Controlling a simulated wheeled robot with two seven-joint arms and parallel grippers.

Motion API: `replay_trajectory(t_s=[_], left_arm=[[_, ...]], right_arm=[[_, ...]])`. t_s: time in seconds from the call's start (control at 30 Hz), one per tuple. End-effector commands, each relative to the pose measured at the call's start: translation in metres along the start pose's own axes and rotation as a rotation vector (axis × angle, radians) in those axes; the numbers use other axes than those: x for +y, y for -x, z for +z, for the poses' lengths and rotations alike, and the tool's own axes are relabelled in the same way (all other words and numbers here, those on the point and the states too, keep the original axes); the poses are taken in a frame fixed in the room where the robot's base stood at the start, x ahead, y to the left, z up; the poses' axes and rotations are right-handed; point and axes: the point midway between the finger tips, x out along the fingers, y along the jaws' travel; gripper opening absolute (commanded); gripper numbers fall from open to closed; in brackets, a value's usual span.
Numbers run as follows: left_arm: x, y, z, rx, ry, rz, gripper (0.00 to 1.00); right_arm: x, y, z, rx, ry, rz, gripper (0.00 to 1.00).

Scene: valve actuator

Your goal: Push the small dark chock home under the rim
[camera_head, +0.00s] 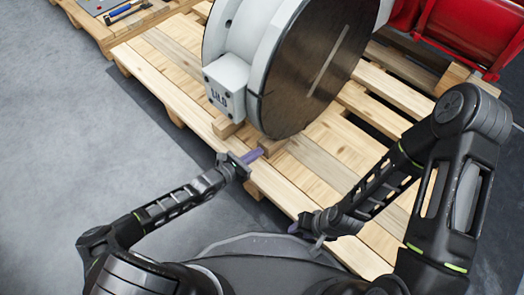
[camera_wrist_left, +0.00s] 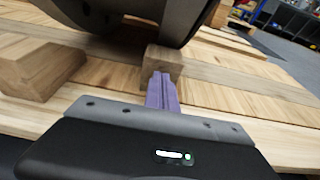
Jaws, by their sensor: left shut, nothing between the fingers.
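The small dark chock (camera_head: 271,145) is a brownish wooden block on the pallet, at the bottom rim of the big round valve body (camera_head: 312,70). In the left wrist view the chock (camera_wrist_left: 164,62) stands straight ahead under the curved rim (camera_wrist_left: 150,18). My left gripper (camera_head: 260,153) is shut and empty, its purple fingers pointing at the chock's near face. In the left wrist view its fingertips (camera_wrist_left: 161,76) overlap the chock's lower edge; they touch it or nearly so. My right gripper (camera_head: 296,229) is low over the pallet's near edge, mostly hidden by its own wrist.
The slatted pallet (camera_head: 165,75) has gaps. A red bin (camera_head: 465,35) stands back right. Grey floor (camera_head: 60,130) is clear at left.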

Motion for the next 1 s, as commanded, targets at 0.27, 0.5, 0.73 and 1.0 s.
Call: replay_trajectory(t_s=[0.27, 0.5, 0.73, 1.0], left_arm=[[0.000, -0.008, 0.002, 0.000, -0.001, -0.001, 0.00], [0.000, -0.015, 0.004, 0.000, -0.001, 0.000, 0.00], [0.000, -0.019, 0.005, 0.000, 0.000, 0.000, 0.00], [0.000, -0.018, 0.005, 0.000, 0.000, 0.000, 0.00]], right_arm=[[0.000, 0.000, 0.000, 0.000, 0.000, 0.000, 0.36], [0.000, 0.000, 0.000, 0.000, 0.000, 0.000, 0.36], [0.000, 0.000, 0.000, 0.000, 0.000, 0.000, 0.36], [0.000, 0.000, 0.000, 0.000, 0.000, 0.000, 0.36]])
